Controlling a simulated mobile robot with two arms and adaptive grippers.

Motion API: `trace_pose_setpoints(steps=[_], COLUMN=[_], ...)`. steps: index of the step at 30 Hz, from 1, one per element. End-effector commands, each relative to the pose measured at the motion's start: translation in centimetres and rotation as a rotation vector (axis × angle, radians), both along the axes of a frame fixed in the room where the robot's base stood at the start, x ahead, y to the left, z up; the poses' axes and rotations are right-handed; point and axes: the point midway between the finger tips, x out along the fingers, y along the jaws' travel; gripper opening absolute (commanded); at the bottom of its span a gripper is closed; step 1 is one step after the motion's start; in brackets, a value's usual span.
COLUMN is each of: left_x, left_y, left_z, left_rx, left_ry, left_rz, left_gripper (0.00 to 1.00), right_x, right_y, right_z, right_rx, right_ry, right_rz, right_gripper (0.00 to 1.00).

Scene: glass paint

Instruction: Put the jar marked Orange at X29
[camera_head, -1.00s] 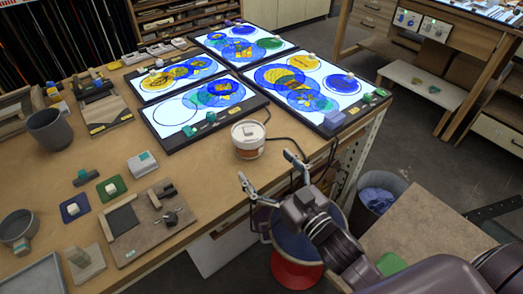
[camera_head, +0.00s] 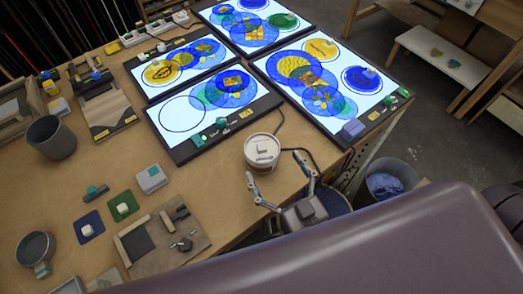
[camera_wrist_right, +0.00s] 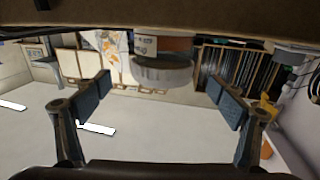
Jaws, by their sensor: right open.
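A white-lidded jar (camera_head: 262,150) with an orange-brown band stands upright near the table's front edge, close to the light panels. Its lettering is too small to read in the head view. My right gripper (camera_head: 281,179) is open just in front of the jar, fingers pointing at it and apart from it. In the right wrist view the jar (camera_wrist_right: 162,68) shows between and beyond the open fingers (camera_wrist_right: 160,92). I cannot make out a mark reading X29. My left gripper is not in view.
Lit panels with coloured glass circles (camera_head: 325,78) lie behind the jar. Grey cups (camera_head: 51,138), small blocks on coloured squares (camera_head: 122,205) and a wooden board (camera_head: 165,236) occupy the left. Bare table lies left of the jar. A bin (camera_head: 388,182) stands off the right edge.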

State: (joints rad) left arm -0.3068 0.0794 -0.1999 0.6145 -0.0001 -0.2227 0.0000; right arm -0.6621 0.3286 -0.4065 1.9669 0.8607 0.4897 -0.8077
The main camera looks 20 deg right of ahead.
Motion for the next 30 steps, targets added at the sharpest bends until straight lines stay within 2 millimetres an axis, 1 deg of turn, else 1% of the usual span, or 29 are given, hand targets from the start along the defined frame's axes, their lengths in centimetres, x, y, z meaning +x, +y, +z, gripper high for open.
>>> trace_pose_setpoints(steps=[3,6,8,13,17,23,26,30], left_x=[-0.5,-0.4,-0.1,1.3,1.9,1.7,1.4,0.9], left_y=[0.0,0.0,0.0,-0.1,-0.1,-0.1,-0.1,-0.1], left_z=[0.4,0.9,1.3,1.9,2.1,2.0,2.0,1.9], left_rx=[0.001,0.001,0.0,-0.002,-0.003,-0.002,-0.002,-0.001], left_ry=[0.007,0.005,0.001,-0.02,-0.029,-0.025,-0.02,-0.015], left_rz=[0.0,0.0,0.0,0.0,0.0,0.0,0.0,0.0], left_gripper=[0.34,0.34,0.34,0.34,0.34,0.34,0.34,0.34], right_x=[1.1,2.1,2.9,5.0,5.7,5.8,5.7,5.7], right_y=[0.2,0.5,0.8,1.2,1.3,1.3,1.3,1.3], right_z=[0.1,0.2,0.2,0.0,-0.2,-0.3,-0.3,-0.3], right_rx=[-0.001,-0.001,-0.001,-0.001,0.0,0.0,0.0,0.0], right_ry=[-0.002,-0.003,-0.003,-0.003,-0.001,-0.001,-0.001,-0.001], right_rz=[0.001,0.001,0.002,0.002,0.002,0.002,0.002,0.002], right_gripper=[0.88,0.88,0.88,0.88,0.88,0.88,0.79,0.64])
